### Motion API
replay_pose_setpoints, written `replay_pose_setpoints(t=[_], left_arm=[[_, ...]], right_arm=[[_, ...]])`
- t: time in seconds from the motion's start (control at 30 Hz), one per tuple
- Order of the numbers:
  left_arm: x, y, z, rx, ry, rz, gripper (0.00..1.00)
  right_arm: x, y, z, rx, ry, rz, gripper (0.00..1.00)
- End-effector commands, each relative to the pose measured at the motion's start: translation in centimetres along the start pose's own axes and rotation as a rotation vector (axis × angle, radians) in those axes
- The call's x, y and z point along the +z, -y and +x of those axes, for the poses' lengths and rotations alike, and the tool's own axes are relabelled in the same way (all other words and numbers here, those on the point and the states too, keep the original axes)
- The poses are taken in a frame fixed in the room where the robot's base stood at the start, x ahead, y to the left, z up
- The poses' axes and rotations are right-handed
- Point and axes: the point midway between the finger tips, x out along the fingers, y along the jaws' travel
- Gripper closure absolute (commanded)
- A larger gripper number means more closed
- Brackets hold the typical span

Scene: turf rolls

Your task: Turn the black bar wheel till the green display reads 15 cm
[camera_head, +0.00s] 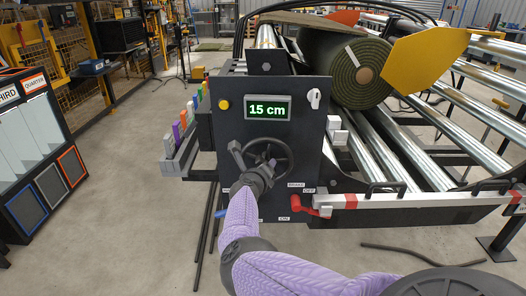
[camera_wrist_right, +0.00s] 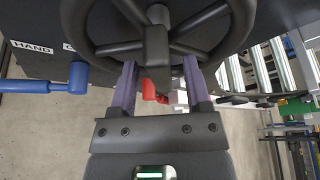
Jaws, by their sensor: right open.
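The black bar wheel (camera_head: 267,157) is on the front of a dark machine panel, with a dark bar standing out at its upper left. The green display (camera_head: 268,109) above it reads 15 cm. My right gripper (camera_head: 262,171) is at the wheel's lower part and hides some of it. In the right wrist view, the black wheel (camera_wrist_right: 97,35) shows rim and spokes close ahead of my right gripper (camera_wrist_right: 159,68). Its two purple fingers are apart, with nothing clearly gripped between them. Whether they touch the rim, I cannot tell. My left gripper is not in view.
A green turf roll (camera_head: 345,65) lies on metal rollers behind the panel, beside a yellow plate (camera_head: 430,58). A red lever (camera_head: 303,207) is right of the wheel, below. A blue-handled lever (camera_wrist_right: 50,83) shows in the wrist view. Open floor lies left.

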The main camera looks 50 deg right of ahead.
Motion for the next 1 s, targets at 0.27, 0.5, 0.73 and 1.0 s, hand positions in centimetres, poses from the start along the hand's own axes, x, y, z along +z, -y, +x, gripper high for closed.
replay_pose_setpoints(t=[0.27, 0.5, 0.73, 1.0], left_arm=[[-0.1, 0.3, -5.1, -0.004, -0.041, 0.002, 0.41], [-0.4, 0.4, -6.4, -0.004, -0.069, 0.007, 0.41], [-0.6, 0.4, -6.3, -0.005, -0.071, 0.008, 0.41], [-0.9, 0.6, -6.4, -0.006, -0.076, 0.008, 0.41]], right_arm=[[0.7, 0.6, -6.1, 0.003, 0.002, 0.002, 0.38], [0.1, 0.2, -9.5, 0.001, -0.001, 0.001, 0.38], [0.0, 0.0, -9.6, 0.001, -0.001, 0.001, 0.38], [0.0, -0.4, -9.5, 0.010, 0.034, -0.078, 0.38]])
